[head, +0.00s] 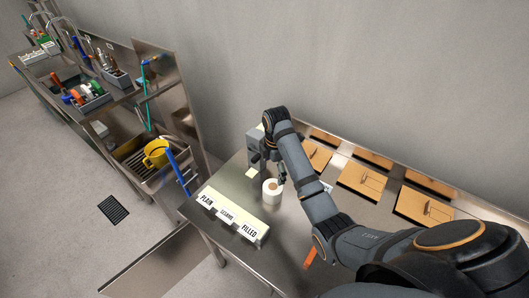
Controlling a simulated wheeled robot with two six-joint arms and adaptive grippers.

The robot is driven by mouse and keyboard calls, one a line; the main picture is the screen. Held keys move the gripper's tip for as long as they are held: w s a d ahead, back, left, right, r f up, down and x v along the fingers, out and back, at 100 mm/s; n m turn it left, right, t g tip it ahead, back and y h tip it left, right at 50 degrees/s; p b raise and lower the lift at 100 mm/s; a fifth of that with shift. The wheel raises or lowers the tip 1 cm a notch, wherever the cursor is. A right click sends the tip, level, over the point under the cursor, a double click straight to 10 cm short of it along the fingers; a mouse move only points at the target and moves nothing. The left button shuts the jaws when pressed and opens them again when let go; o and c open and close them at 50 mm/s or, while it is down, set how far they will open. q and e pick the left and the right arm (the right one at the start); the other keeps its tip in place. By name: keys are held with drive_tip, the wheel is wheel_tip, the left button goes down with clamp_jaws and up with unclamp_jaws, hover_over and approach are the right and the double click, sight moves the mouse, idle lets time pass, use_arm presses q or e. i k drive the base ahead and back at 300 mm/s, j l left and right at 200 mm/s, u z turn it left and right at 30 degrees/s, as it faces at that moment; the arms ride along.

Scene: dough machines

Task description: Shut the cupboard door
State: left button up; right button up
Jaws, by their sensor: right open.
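A flat steel panel (155,262) stands out at the lower left, beside the front corner of the steel table (222,181). It looks like the cupboard door, standing open; its hinge and the cupboard's inside are hidden. My right arm reaches in from the lower right across the table. My right gripper (268,168) points down at the table's back left, open, above or just behind a white roll (271,192). I cannot tell whether it touches the roll. It is well away from the panel. My left gripper is out of view.
White label blocks (232,216) line the table's front left. Several brown cartons (363,181) lie at the right. A grey box (256,146) stands behind the gripper. A steel sink unit with a yellow jug (156,153) stands at the left. Floor left of the panel is clear.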

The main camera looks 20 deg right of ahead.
sight(158, 270)
drive_tip(key=k+j, duration=0.5)
drive_tip(key=k, duration=0.15)
drive_tip(key=k+j, duration=0.45)
drive_tip(key=k, duration=0.25)
